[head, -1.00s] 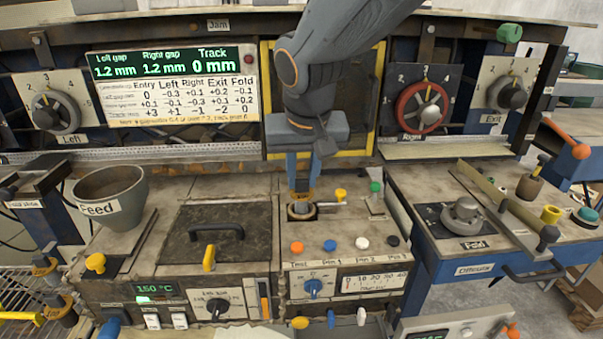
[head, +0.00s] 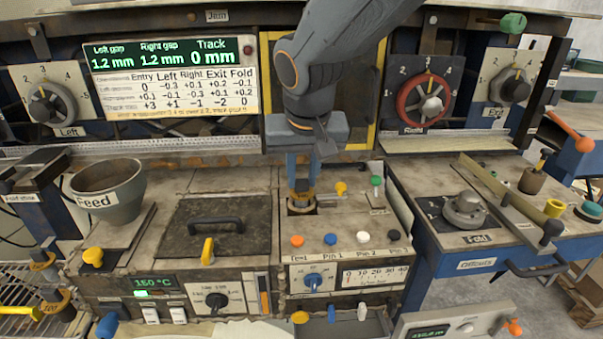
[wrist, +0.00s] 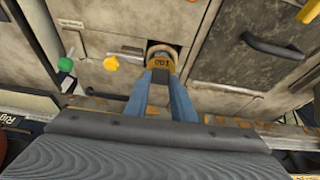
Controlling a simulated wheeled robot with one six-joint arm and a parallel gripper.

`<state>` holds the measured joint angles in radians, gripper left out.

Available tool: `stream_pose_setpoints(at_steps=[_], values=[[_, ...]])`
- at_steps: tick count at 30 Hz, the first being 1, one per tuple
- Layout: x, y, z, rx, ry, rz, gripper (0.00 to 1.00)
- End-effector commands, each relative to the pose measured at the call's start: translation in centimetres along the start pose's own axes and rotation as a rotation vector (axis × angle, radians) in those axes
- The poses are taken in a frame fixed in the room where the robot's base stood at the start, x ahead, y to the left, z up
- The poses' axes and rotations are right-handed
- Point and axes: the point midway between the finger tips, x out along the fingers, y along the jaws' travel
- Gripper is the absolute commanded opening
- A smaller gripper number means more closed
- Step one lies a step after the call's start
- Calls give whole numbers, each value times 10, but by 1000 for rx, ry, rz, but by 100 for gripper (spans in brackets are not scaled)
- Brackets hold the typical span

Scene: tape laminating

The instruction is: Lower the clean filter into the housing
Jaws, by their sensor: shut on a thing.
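My gripper (head: 302,180) points straight down and is shut on the clean filter (head: 302,192), a small part with a yellow-brown marked band. In the wrist view the filter (wrist: 162,63) sits between the fingertips. The housing (head: 296,211) is a recess in the worn panel directly under the filter, with a pale round rim inside. The filter's lower end meets or overlaps that rim in the picture. I cannot tell how deep it sits, as its bottom is hidden. In the wrist view the housing opening (wrist: 155,42) shows just beyond the filter.
A yellow knob (head: 341,188) and a green knob (head: 376,181) stand right of the housing. A black-handled hatch (head: 225,245) lies left, with the grey Feed bowl (head: 122,200) beyond. Coloured buttons (head: 330,239) line the panel in front. Similar yellow-banded parts (head: 42,260) stand at far left.

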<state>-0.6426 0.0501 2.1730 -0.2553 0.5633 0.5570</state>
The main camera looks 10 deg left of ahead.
Motion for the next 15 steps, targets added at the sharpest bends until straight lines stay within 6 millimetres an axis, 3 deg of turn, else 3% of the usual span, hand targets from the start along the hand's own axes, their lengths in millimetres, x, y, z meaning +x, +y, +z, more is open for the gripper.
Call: stream_pose_setpoints(at_steps=[15], values=[[14,0,6,1,-1,0,0]])
